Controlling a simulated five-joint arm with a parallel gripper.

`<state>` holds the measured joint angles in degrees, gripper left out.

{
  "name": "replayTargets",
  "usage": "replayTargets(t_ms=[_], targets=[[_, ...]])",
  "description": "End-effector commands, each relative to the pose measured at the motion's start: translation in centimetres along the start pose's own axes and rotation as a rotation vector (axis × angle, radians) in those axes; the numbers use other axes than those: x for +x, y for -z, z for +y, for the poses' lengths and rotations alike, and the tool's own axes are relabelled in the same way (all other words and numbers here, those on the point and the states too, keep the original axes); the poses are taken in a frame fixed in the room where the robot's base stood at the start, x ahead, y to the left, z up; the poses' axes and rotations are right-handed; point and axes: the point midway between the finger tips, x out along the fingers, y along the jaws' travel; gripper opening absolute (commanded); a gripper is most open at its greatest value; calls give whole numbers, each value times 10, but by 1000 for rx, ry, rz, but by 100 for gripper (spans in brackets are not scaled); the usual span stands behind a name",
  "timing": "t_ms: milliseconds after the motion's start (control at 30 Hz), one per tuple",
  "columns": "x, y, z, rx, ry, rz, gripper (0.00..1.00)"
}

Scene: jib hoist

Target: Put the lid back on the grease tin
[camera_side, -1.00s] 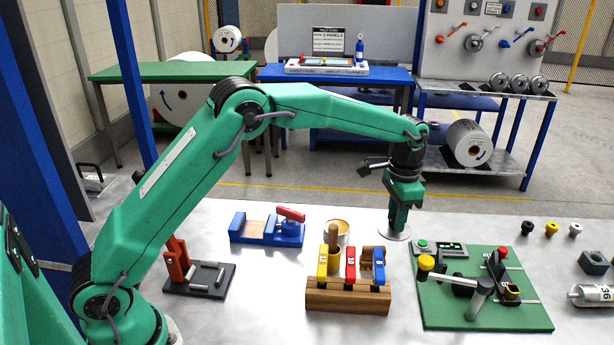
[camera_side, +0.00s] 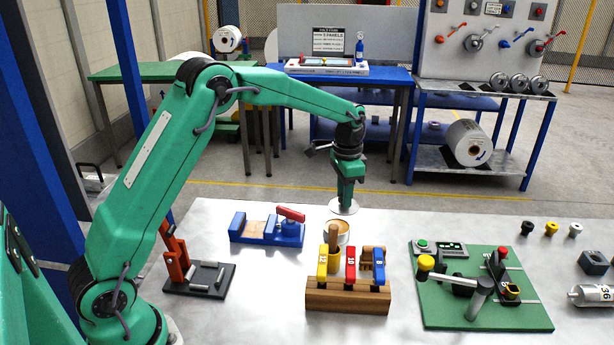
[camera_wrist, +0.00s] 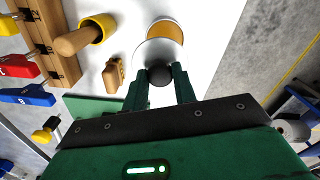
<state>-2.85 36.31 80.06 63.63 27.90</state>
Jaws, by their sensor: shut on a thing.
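The grease tin (camera_side: 341,238) stands open on the grey bench, behind the wooden tool block, with tan grease inside. In the wrist view its tan contents (camera_wrist: 168,31) show beyond the lid. My gripper (camera_side: 345,197) is shut on the dark knob of the lid, a pale round disc (camera_side: 343,208). The lid hangs about level, apart from the bench, and appears raised just above and behind the tin in the side view. In the wrist view the lid (camera_wrist: 150,52) overlaps the near part of the tin and hides it; the fingers (camera_wrist: 160,80) hold the knob.
A blue vise (camera_side: 268,228) is at left. A green board (camera_side: 480,290) with levers is at right.

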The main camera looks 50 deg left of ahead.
Motion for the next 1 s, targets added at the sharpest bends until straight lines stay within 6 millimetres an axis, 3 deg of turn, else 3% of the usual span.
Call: replayTargets(t_ms=[167, 567, 1000], targets=[[1, -11, -12, -10, 0, 1, 6], [6, -11, -12, -9, 0, 0, 6], [32, -11, -12, -9, -1, -1, 6]])
